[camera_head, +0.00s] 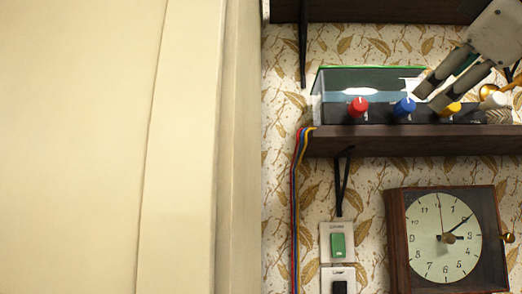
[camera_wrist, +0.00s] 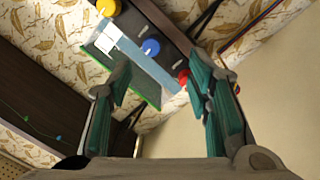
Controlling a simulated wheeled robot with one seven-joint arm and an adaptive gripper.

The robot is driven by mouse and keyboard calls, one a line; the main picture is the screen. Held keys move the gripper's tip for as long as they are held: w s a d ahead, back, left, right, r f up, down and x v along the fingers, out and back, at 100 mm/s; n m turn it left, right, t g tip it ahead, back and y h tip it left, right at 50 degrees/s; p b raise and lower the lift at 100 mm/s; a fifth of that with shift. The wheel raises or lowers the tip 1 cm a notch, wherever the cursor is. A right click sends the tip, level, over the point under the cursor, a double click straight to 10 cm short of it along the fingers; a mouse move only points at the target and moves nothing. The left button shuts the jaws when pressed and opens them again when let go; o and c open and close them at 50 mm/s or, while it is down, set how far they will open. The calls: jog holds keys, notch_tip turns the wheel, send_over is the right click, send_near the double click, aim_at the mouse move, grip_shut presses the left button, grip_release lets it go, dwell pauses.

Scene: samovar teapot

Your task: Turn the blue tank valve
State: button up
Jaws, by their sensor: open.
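The blue valve knob (camera_head: 404,107) sits on the front of a dark panel below a glass tank (camera_head: 372,84), between a red knob (camera_head: 358,106) and a yellow knob (camera_head: 451,109). My gripper (camera_head: 423,101) is open at the upper right, its fingertips close to the blue knob's right side in the head view. In the wrist view the blue knob (camera_wrist: 151,47) lies beyond and between the open fingers (camera_wrist: 165,85), with the red knob (camera_wrist: 184,76) near the right finger and the yellow knob (camera_wrist: 108,7) at the top. I cannot tell whether a fingertip touches the blue knob.
The tank stands on a dark wall shelf (camera_head: 420,142), under another shelf (camera_head: 390,11). A white knob (camera_head: 496,99) is right of the yellow one. A clock (camera_head: 447,238), a green switch (camera_head: 338,245) and coloured wires (camera_head: 296,190) are below. A cream surface (camera_head: 110,150) fills the left.

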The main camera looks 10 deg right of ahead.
aim_at(407, 104)
jog(key=x, duration=0.4)
jog(key=r+x, duration=0.1)
jog(key=x, duration=0.3)
jog(key=r+p+x, duration=0.1)
jog(key=x, duration=0.4)
jog(key=shift+w+d, duration=0.1)
grip_shut()
